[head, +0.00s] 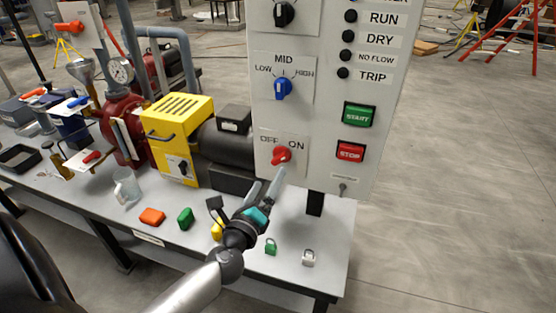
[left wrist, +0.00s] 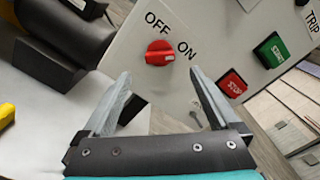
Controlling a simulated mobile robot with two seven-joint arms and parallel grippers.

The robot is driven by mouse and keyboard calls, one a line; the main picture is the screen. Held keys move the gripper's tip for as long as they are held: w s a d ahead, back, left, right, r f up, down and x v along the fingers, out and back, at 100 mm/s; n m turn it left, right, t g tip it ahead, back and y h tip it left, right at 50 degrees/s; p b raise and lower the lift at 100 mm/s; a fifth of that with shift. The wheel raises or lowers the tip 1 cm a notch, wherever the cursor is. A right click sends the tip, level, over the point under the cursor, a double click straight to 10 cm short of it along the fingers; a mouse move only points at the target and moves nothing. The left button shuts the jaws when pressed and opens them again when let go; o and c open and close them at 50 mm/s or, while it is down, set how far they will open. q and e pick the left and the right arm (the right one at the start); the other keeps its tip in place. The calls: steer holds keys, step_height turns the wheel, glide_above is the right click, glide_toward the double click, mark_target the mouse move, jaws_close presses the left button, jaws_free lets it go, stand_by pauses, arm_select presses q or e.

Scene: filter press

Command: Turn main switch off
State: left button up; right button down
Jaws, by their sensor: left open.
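The main switch is a red knob (head: 281,155) at the bottom of the grey control panel (head: 265,110), below the OFF and ON labels. In the left wrist view the red knob (left wrist: 160,53) sits just beyond the fingertips, and its pale mark appears to face the ON side. My left gripper (head: 267,179) is open and empty, just below and in front of the knob. In the left wrist view its two fingers (left wrist: 159,74) are spread, with a visible gap to the knob. My right gripper is not in view.
The green START (head: 359,115) and red STOP (head: 350,152) buttons are right of the switch. A blue selector (head: 283,89) is above. The yellow motor unit (head: 178,135) stands left.

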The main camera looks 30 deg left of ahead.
mark_target(279, 161)
arm_select(q)
steer(key=x, duration=0.8)
steer(key=shift+w, duration=0.2)
steer(key=c, duration=1.4)
